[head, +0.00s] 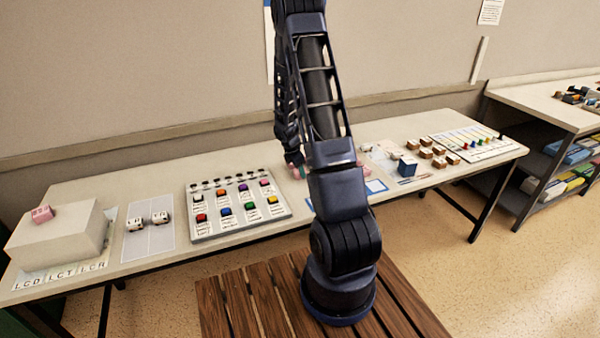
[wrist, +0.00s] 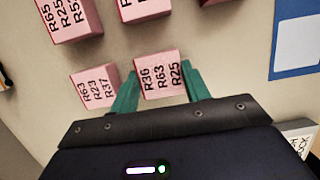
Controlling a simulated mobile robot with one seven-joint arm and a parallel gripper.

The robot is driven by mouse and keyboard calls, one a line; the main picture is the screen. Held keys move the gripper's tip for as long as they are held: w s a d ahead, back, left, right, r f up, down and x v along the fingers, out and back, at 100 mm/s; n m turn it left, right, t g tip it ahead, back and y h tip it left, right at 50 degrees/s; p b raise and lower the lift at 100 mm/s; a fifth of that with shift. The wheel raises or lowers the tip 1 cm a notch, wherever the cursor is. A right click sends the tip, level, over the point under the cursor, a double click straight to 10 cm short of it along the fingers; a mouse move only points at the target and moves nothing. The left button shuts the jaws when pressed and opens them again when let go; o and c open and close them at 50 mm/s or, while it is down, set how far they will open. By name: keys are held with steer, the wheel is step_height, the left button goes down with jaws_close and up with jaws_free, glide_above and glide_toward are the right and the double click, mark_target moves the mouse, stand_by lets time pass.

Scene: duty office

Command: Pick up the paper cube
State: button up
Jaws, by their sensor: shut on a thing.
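A pink paper cube (wrist: 160,77) with black print reading R36, R63, R25 sits between the teal fingers of my gripper (wrist: 159,86) in the wrist view. The fingers are shut on it, one on each side. I cannot tell whether it is clear of the table. A similar pink cube (wrist: 95,88) is just left of my left finger. Others stand beyond, one at upper left (wrist: 70,18) and one at top middle (wrist: 141,8). In the head view my arm hides most of this spot; a bit of pink (head: 297,173) shows beside it.
The long table (head: 155,190) carries a button panel (head: 238,208), a pale block (head: 60,240) with a pink cube (head: 42,214) on top, and two small white cubes on a grey mat. To the right are a blue cube (head: 408,166), several brown cubes and a pegged board (head: 475,142).

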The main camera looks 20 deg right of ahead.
step_height(320, 180, up, 20)
steer(key=w+a+r+n, duration=0.1)
steer(key=w+a+n, duration=0.15)
steer(key=a, duration=0.45)
steer(key=w+a+r+n+t, duration=0.1)
steer(key=w+a, duration=0.3)
steer(key=a, duration=0.2)
steer(key=w+a+r+n, duration=0.1)
steer(key=w+a, duration=0.3)
steer(key=a, duration=0.3)
steer(key=w+a+r+n+t, duration=0.1)
steer(key=a+r+n, duration=0.1)
steer(key=a, duration=1.1)
steer(key=w+a+r+n, duration=0.1)
steer(key=a+n, duration=0.2)
steer(key=a, duration=0.9)
step_height(320, 180, up, 5)
steer(key=n+t+y, duration=0.1)
steer(key=n+y, duration=0.2)
steer(key=n, duration=0.6)
glide_above(46, 230)
steer(key=s, duration=0.1)
steer(key=shift+m, duration=0.25)
step_height(46, 230, down, 19)
steer(key=shift+s+r, duration=0.1)
steer(key=shift+r, duration=0.05)
